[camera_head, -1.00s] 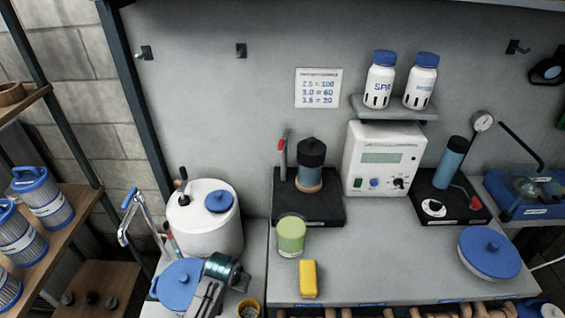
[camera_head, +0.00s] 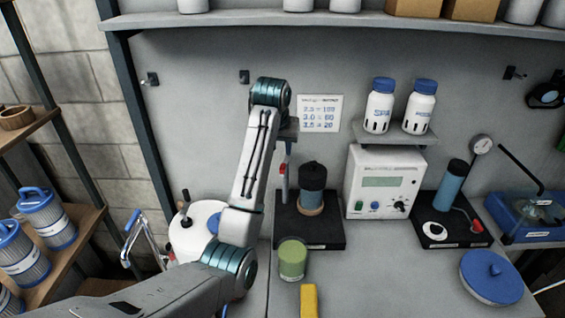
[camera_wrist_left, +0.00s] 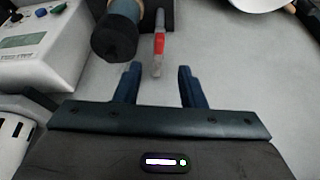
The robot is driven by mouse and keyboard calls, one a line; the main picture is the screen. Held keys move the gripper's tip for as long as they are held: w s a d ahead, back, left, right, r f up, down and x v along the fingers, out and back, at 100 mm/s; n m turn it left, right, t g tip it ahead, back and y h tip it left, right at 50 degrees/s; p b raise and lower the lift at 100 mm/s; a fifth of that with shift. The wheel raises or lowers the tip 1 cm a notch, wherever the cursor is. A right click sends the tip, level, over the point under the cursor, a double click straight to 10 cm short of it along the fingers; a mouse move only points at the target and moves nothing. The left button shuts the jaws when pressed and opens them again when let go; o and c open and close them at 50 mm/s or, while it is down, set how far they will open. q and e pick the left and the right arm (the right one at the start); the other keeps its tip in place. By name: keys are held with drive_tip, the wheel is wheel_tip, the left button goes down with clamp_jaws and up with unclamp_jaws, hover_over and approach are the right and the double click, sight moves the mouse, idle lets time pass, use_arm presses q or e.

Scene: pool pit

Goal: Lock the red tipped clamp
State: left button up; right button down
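The red tipped clamp (camera_head: 284,181) stands upright at the left edge of the black base (camera_head: 312,236), beside a dark-capped cylinder (camera_head: 312,180). My left gripper (camera_head: 288,138) is above the clamp and covers part of its top. In the left wrist view the clamp's red part (camera_wrist_left: 159,45) lies just beyond the gap between the two blue fingers of the gripper (camera_wrist_left: 160,84). The fingers are apart, with only grey surface between them. I see no contact with the clamp. My right gripper is not in view.
A white control box (camera_head: 384,180) stands right of the cylinder. A green cup (camera_head: 292,260) and a yellow block (camera_head: 308,300) are in front. A white tank (camera_head: 190,232) is partly behind my arm. A shelf (camera_head: 394,132) holds two bottles.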

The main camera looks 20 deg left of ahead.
sight(283, 166)
use_arm(q)
drive_tip(key=p+x, duration=0.1)
drive_tip(key=x, duration=0.2)
drive_tip(key=p+x, duration=0.2)
drive_tip(key=x, duration=0.1)
drive_tip(key=p+x, duration=0.1)
drive_tip(key=x, duration=0.2)
drive_tip(key=shift+w+r, duration=0.15)
drive_tip(key=shift+w, duration=0.15)
drive_tip(key=shift+w+f, duration=0.15)
drive_tip(key=shift+f, duration=0.3)
drive_tip(key=shift+c, duration=0.3)
clamp_jaws()
